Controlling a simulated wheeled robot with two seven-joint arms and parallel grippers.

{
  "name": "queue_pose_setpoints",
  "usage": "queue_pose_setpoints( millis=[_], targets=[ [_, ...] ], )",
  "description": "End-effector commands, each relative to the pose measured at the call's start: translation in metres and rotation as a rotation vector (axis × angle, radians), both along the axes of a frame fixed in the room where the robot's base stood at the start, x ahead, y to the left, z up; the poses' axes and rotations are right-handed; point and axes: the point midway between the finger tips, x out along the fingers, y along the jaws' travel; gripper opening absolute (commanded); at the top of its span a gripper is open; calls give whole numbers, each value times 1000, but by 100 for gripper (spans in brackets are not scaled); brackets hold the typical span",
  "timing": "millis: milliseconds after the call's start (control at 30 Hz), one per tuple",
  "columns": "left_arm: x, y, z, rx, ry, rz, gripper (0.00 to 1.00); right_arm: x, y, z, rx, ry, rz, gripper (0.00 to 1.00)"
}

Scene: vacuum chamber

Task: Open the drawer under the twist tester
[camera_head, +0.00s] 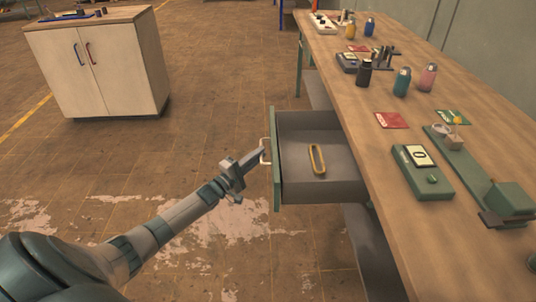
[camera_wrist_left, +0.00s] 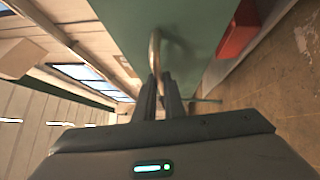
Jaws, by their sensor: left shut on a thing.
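The drawer (camera_head: 325,186) under the bench stands pulled out, and its grey inside shows. Its green front (camera_head: 276,160) faces left and carries a pale bar handle (camera_head: 264,151). A yellow oblong ring (camera_head: 317,159) lies in the drawer. My left gripper (camera_head: 258,155) is shut on the handle. In the left wrist view the handle (camera_wrist_left: 154,52) runs between the closed fingers (camera_wrist_left: 160,95), with the green front (camera_wrist_left: 185,30) beyond. The twist tester (camera_head: 490,190), a green device with a long bed, sits on the bench above. My right gripper is not in view.
The wooden bench (camera_head: 400,150) runs along the right. On it are a green box with a dial display (camera_head: 422,172), a red card (camera_head: 391,120) and several bottles (camera_head: 402,82). A white cabinet (camera_head: 95,70) stands back left. The floor between is clear.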

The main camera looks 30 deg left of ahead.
Motion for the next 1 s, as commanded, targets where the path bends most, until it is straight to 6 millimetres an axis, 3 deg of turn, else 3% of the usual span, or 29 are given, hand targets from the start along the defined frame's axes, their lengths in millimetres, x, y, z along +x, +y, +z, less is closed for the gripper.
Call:
queue_pose_setpoints(
  millis=[400, 433, 500, 1000],
  targets=[
    [-2, 3, -1, 0, 1, 0, 0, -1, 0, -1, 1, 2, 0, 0],
    [-2, 3, -1, 0, 1, 0, 16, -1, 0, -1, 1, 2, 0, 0],
    [-2, 3, -1, 0, 1, 0, 28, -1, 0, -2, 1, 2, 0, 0],
    [-9, 4, -2, -1, 1, 0, 28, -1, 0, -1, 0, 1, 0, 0]
  ],
)
